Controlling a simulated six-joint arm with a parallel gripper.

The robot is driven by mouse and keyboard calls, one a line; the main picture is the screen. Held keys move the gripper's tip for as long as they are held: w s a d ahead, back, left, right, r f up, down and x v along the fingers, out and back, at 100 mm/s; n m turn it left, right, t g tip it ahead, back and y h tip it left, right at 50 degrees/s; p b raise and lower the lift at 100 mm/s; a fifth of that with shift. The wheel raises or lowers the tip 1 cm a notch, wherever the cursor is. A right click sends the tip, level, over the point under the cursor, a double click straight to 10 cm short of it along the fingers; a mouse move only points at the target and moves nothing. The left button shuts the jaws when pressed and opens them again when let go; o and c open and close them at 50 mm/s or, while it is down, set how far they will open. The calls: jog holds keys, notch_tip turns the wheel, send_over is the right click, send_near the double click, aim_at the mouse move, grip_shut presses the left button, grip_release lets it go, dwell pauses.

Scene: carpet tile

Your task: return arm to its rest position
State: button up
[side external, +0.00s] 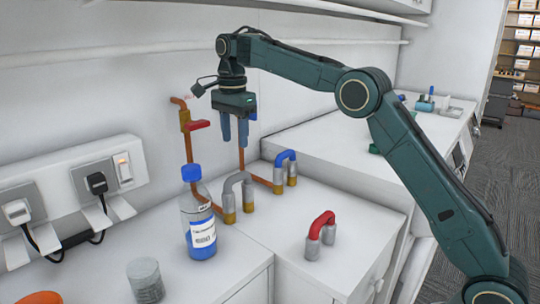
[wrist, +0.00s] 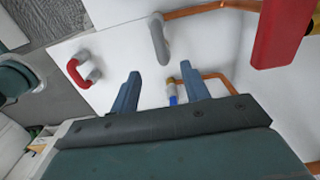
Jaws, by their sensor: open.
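My gripper (side external: 235,140) hangs in the air, pointing down, above the white worktop (side external: 265,222). Its two blue fingers are apart with nothing between them. In the wrist view the gripper (wrist: 159,69) also shows open and empty. My arm reaches in from the right, bent at the elbow. Below and around the gripper are a grey U-shaped pipe piece (side external: 238,184), a blue-topped one (side external: 286,158) and a red-topped one (side external: 320,225). The gripper touches none of them.
A copper pipe with a red lever (side external: 200,125) rises by the wall, left of the gripper. A blue-capped bottle (side external: 200,225) stands at front left, with a grey cylinder (side external: 145,280) nearer. Wall sockets with plugs (side external: 97,183) are at left. A raised white counter (side external: 340,140) lies right.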

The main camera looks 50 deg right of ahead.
dwell(0.5)
jog(key=s+r+n+t, duration=0.1)
jog(key=s+r+n, duration=0.15)
jog(key=s, duration=0.35)
jog(key=s+d+r+n+t, duration=0.1)
jog(key=s+r+n, duration=0.15)
jog(key=s, duration=0.35)
jog(key=s+r+n+t, duration=0.1)
jog(key=s+r+n, duration=0.1)
jog(key=s+n, duration=0.3)
jog(key=s+f+n+t, duration=0.1)
jog(key=s+f+n, duration=0.3)
jog(key=s, duration=0.7)
jog(key=s+f+n+t, duration=0.1)
jog(key=s+f+n, duration=0.3)
jog(key=s, duration=0.7)
notch_tip(320, 180, down, 2)
jog(key=shift+d+f+t, duration=0.25)
jog(key=shift+d+t, duration=0.05)
